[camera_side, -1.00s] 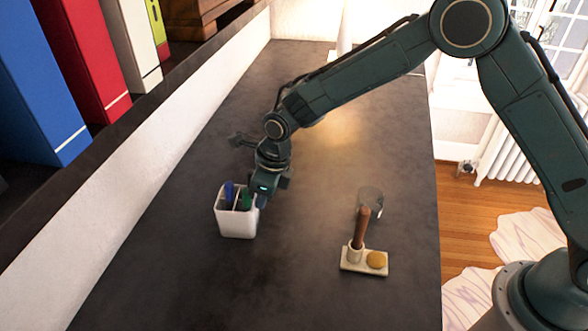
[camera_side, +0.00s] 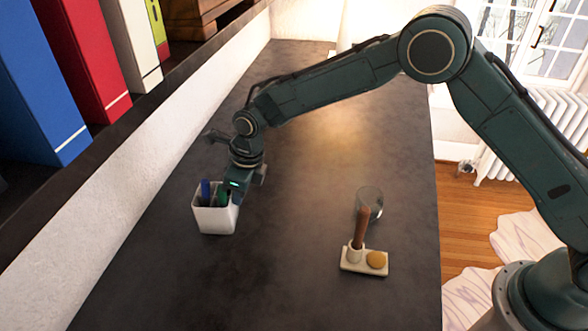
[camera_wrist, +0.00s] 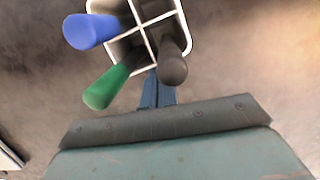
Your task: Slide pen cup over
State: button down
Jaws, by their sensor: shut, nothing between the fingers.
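The white pen cup (camera_side: 215,222) stands upright on the dark tabletop at the left of the side view. It also shows at the top of the wrist view (camera_wrist: 155,22), where dividers split it into compartments. It holds a blue pen (camera_wrist: 88,31), a green pen (camera_wrist: 106,86) and a dark grey pen (camera_wrist: 173,62). My gripper (camera_side: 238,203) is at the cup's right side in the side view, low and very close to its wall. In the wrist view its shut fingers (camera_wrist: 157,95) point at the cup's near side. Whether they touch the wall is hard to tell.
A small cream holder (camera_side: 352,262) with a brown handle and a yellow round piece stands to the right, with a clear glass (camera_side: 369,200) behind it. A low white wall (camera_side: 128,205) and shelf of binders (camera_side: 40,90) border the left. The table between cup and wall is clear.

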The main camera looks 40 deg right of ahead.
jog(key=shift+r, duration=0.15)
jog(key=v, duration=0.9)
jog(key=shift+r, duration=0.4)
jog(key=shift+s+d, duration=0.1)
jog(key=s+d+r+n+t, duration=0.2)
jog(key=s+d+r+n, duration=1.15)
jog(key=d+r, duration=0.3)
jog(key=s+d+f+n+h, duration=0.1)
jog(key=s+d+n, duration=0.4)
jog(key=s, duration=0.5)
jog(key=s+d+f+n+t+h, duration=0.1)
jog(key=s+d+n, duration=0.4)
jog(key=s+n, duration=0.4)
jog(key=shift+s+t, duration=0.3)
jog(key=shift+s, duration=0.55)
